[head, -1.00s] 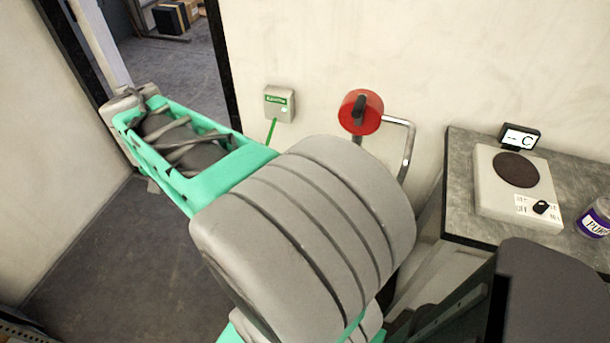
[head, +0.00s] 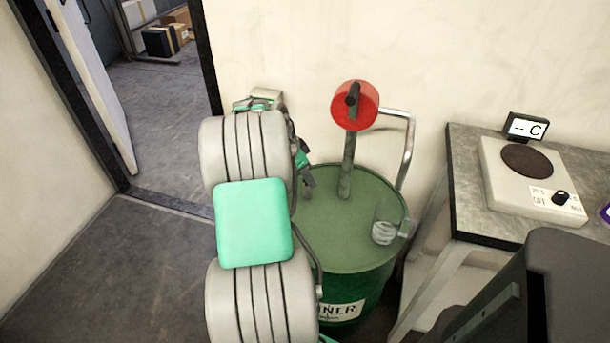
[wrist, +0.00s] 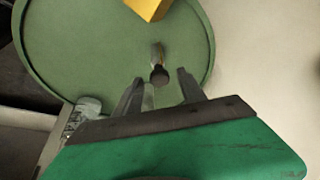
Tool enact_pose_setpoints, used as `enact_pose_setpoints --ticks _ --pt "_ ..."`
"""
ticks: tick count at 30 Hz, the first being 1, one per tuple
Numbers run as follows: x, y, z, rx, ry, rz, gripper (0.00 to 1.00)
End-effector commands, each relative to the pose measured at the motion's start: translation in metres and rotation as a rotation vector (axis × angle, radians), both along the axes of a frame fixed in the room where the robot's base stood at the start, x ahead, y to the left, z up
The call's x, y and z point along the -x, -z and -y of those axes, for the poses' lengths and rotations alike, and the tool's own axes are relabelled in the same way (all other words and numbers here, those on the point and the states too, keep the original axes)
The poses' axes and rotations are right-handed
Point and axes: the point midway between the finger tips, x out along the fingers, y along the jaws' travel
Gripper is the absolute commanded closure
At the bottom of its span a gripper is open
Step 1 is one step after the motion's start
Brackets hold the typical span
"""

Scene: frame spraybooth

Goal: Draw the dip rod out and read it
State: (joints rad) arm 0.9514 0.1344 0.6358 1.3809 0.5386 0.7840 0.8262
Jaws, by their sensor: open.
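In the wrist view my gripper (wrist: 160,76) is open above the green drum (wrist: 80,45). A dark round knob (wrist: 159,77) with a short pale and yellowish stem, which looks like the dip rod's top, shows between the two fingertips. Neither finger visibly touches it, and I cannot tell the remaining depth gap. No drawn-out rod length or markings show. In the head view the drum (head: 350,245) stands right of my arm. There my gripper (head: 306,182) is partly hidden at the drum's left edge, and the knob cannot be made out.
A red-headed pump (head: 355,105) rises from the drum lid. A clear jug (head: 384,232) sits at the lid's right. A yellow block (wrist: 150,8) shows at the wrist view's top. Right is a bench (head: 465,185) with a hotplate (head: 530,180). A doorway is left.

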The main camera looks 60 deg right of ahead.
Motion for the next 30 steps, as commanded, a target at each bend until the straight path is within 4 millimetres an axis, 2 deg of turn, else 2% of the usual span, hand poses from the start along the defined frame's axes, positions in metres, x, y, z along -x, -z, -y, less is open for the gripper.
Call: enact_pose_setpoints --ticks 5,22,30 --pt "-0.0003 -0.0002 0.0 0.0 -0.001 0.0 0.52" --pt "-0.0004 -0.0004 -0.0004 0.0 -0.002 -0.001 0.99" --pt "-0.0005 -0.0005 -0.0004 0.0 -0.002 -0.001 1.0"
